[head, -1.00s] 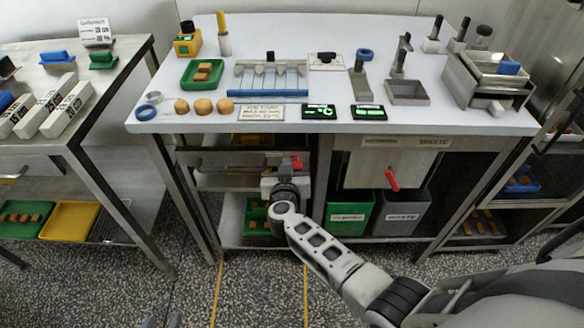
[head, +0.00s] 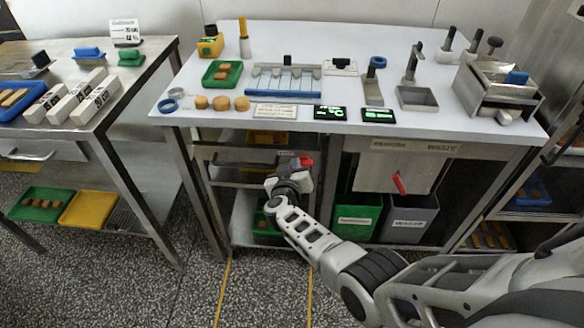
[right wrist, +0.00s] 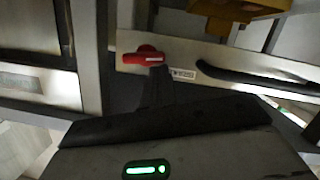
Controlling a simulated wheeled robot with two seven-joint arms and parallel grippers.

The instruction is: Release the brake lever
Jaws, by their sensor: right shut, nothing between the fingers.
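A red lever (head: 306,160) sits on the front of the frame under the worktable, left of the middle. It also shows in the right wrist view (right wrist: 145,57), lying roughly level beside a small label plate. My right gripper (head: 292,170) is at the lever, just in front of it in the head view. In the right wrist view its dark shut fingers (right wrist: 157,85) reach up to just below the lever with nothing between them. I cannot tell whether they touch it. My left gripper is not in view.
A second red handle (head: 399,183) hangs on a pale panel to the right, above a green bin (head: 355,220) and a grey bin (head: 409,220). A black bar handle (right wrist: 260,80) lies right of the lever. The worktable edge (head: 240,123) overhangs my gripper.

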